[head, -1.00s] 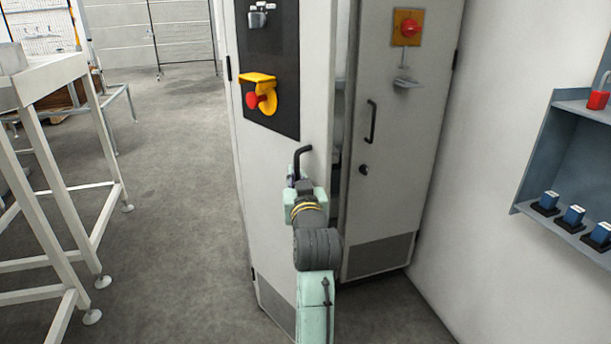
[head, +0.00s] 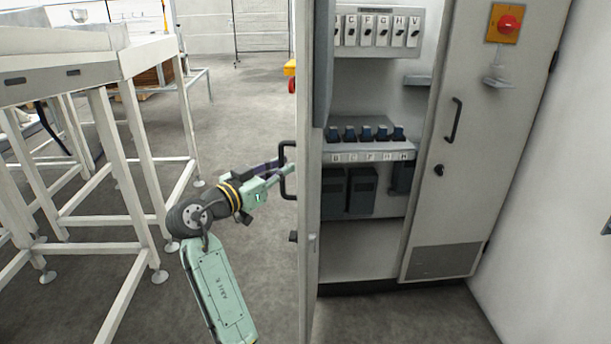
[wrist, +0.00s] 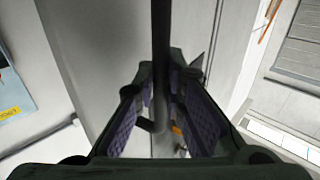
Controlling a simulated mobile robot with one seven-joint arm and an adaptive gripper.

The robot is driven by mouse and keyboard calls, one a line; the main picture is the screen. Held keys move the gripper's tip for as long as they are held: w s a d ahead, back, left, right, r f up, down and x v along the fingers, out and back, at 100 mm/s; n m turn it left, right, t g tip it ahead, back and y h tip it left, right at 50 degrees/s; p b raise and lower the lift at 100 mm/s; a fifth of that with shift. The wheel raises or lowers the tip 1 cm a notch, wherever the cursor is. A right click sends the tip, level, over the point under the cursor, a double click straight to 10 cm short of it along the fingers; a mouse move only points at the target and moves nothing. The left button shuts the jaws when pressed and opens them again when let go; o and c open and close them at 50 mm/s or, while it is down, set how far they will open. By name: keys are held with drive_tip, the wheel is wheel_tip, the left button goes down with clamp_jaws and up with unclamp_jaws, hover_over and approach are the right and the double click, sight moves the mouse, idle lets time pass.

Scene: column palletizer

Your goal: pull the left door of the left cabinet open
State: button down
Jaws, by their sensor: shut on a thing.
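The left door (head: 309,215) of the cabinet stands swung out and shows nearly edge-on in the head view. Its black bar handle (head: 289,170) is on the side facing left. My gripper (head: 284,170) is at this handle, reaching from the left, and is shut on it. In the wrist view the dark handle bar (wrist: 160,60) runs down between the purple-padded fingers (wrist: 158,118). The cabinet's inside is uncovered, with a shelf (head: 365,151) bearing several blue-and-black devices. The right door (head: 465,150), with its own black handle, is shut.
A white metal frame table (head: 130,130) stands to the left of my arm, with floor between them. A red and yellow switch (head: 507,24) is on the right door. A white wall (head: 560,180) closes off the right. Grey floor (head: 240,110) lies open behind my arm.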

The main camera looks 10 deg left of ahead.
drive_tip(key=shift+w+a+r+m+g+h, duration=0.15)
drive_tip(key=shift+a+m+g+h, duration=0.15)
drive_tip(key=shift+a+h, duration=0.25)
drive_tip(key=shift+w+a+f+m+g+h, duration=0.1)
drive_tip(key=shift+w+a+m+g+h, duration=0.1)
drive_tip(key=shift+a+m+h, duration=0.3)
drive_tip(key=c, duration=2)
unclamp_jaws()
drive_tip(key=shift+d, duration=0.1)
drive_tip(key=o, duration=0.3)
drive_tip(key=shift+o, duration=0.2)
drive_tip(key=shift+b, duration=0.3)
drive_tip(key=shift+s+a, duration=0.1)
drive_tip(key=shift+a, duration=0.1)
drive_tip(key=v, duration=1.2)
